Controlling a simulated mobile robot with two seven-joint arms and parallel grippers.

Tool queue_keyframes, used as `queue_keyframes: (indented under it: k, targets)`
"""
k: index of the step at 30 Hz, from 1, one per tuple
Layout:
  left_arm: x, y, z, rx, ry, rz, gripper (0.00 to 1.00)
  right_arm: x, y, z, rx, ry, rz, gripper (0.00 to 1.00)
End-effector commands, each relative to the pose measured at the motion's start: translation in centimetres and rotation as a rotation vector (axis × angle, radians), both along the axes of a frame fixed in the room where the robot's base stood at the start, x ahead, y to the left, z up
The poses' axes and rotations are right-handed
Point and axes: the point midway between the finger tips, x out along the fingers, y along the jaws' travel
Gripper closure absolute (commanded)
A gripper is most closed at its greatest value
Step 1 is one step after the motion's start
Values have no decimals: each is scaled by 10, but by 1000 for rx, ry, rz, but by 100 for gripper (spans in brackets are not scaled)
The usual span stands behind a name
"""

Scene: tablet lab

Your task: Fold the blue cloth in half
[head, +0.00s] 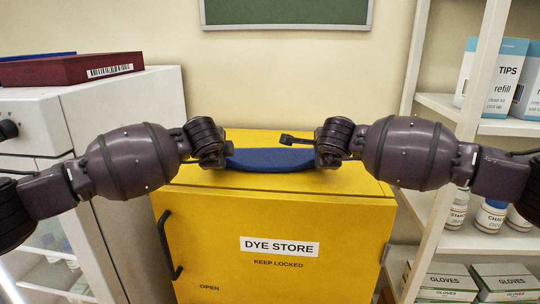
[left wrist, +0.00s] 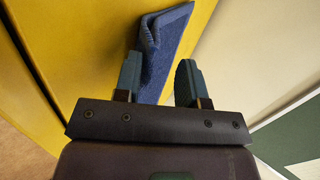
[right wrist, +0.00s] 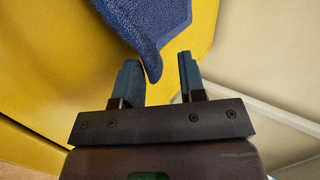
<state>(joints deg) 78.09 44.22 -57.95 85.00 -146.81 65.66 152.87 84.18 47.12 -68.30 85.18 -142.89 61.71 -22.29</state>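The blue cloth (head: 270,159) lies on top of the yellow cabinet, between my two grippers. In the left wrist view the cloth (left wrist: 172,45) has a raised, curled edge and runs down behind one finger. My left gripper (head: 222,158) is open at the cloth's left end; its fingers (left wrist: 158,78) stand apart with part of the cloth between them. My right gripper (head: 308,150) is open at the right end. In the right wrist view a drooping cloth corner (right wrist: 150,35) reaches between its parted fingertips (right wrist: 160,72). The grippers hide the cloth's ends in the head view.
The yellow cabinet (head: 270,215), marked DYE STORE, has a dark handle (head: 167,246) on its front. A white unit (head: 120,100) with a dark red box (head: 70,69) stands left. White shelves (head: 440,104) with boxes and jars stand right. A wall is behind.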

Motion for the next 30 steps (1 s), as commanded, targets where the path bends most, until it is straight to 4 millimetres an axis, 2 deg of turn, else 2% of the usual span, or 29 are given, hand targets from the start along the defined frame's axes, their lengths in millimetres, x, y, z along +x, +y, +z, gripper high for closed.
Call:
queue_keyframes:
  k: [11, 18, 30]
  targets:
    - [-2, 0, 4, -1, 0, -1, 53, -2, 0, 5, 1, -1, 1, 53]
    - [-13, 0, 32, -2, 0, -1, 53, -13, 0, 33, 1, -1, 0, 53]
    - [-46, 0, 71, 0, 0, -1, 53, -45, 0, 73, -1, -2, 1, 53]
